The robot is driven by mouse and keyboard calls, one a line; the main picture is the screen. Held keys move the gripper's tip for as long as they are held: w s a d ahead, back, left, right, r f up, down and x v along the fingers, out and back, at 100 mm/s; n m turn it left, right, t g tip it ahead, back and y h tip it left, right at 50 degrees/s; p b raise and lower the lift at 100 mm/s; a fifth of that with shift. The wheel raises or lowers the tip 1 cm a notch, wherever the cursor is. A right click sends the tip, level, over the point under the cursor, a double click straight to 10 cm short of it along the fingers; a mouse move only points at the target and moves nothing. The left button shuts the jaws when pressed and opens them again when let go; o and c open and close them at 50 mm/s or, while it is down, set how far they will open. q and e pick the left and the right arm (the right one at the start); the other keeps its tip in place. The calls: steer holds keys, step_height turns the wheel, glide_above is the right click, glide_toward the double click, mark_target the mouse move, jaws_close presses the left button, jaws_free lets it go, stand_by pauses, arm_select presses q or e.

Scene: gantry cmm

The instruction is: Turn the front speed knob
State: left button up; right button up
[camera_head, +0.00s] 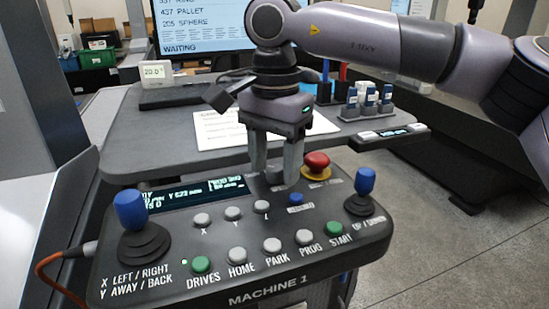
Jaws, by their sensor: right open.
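The control panel (180,281), marked MACHINE 1, stands in front of me. My right gripper (277,176) points down over its back middle, its two fingers apart. A small dark shape, possibly the speed knob (274,177), shows between and around the fingertips. The fingers hide much of it, so I cannot tell whether they touch it or which way it points. The gripper is left of the red emergency button (316,165) and right of the lit display (190,195). My left gripper is not in view.
A blue-topped joystick (131,209) stands at the panel's left and another (365,181) at its right. Grey and green buttons line the front; a blue button (295,198) is close by. Behind are a desk (150,135), paper (215,130) and a monitor (200,28).

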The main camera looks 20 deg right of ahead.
jaws_close()
steer(key=shift+m, duration=0.4)
steer(key=m, duration=0.3)
steer(key=shift+m, duration=0.4)
steer(key=m, duration=0.5)
steer(key=shift+w, duration=0.1)
jaws_free()
steer(key=shift+r, duration=0.1)
